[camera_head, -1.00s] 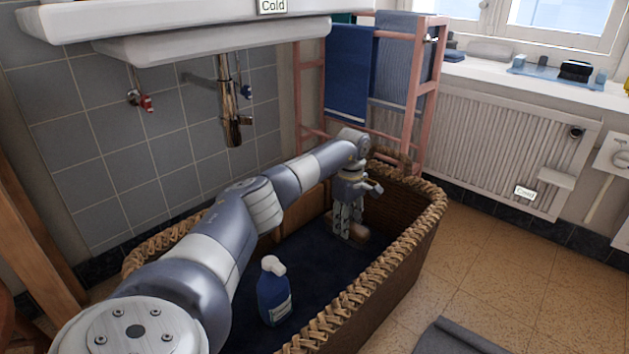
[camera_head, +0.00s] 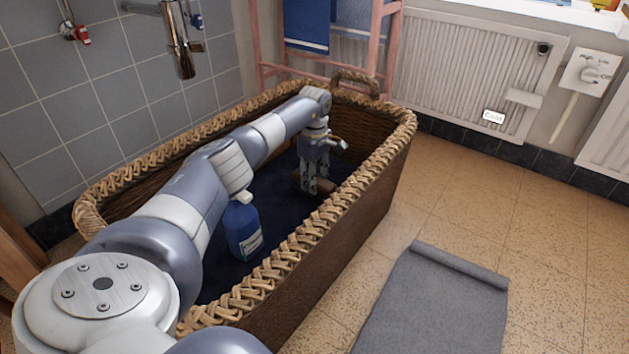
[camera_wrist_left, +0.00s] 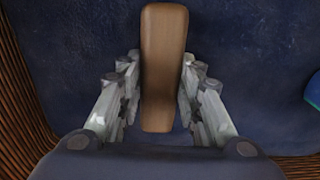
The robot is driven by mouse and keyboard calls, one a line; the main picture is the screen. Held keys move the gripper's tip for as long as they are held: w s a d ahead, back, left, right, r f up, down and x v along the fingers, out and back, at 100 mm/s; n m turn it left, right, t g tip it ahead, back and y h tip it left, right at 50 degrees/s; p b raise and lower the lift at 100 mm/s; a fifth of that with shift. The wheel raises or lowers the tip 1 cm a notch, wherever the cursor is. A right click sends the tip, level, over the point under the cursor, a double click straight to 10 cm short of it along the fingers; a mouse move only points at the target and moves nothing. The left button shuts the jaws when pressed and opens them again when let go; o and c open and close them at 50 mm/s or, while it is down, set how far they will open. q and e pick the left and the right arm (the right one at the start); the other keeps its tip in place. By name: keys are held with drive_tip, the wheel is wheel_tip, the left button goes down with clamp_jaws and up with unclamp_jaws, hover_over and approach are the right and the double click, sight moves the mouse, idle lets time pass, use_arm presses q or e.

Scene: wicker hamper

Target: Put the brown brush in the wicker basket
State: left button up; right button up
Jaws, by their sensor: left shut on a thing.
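The wicker basket (camera_head: 303,247) is a long, deep hamper with a braided rim and a dark blue inside. My left gripper (camera_head: 314,186) reaches down inside it, near the far end. In the left wrist view, the brown brush (camera_wrist_left: 163,50) is a long brown block lying between the two fingers of the left gripper (camera_wrist_left: 158,88). The gripper is shut on it, and the dark blue lining shows beneath. In the head view the brush is mostly hidden by the fingers. My right gripper is not in view.
A blue spray bottle (camera_head: 242,232) stands in the basket, its top hidden behind my left arm. A grey mat (camera_head: 437,305) lies on the tiled floor to the right. A radiator (camera_head: 470,75) and a pink towel rack (camera_head: 383,50) stand behind.

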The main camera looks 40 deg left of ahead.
use_arm(q)
drive_tip(key=o, duration=1.1)
wheel_tip(320, 180, up, 12)
drive_tip(key=p, duration=0.7)
drive_tip(key=shift+p, duration=0.3)
drive_tip(key=shift+r, duration=0.1)
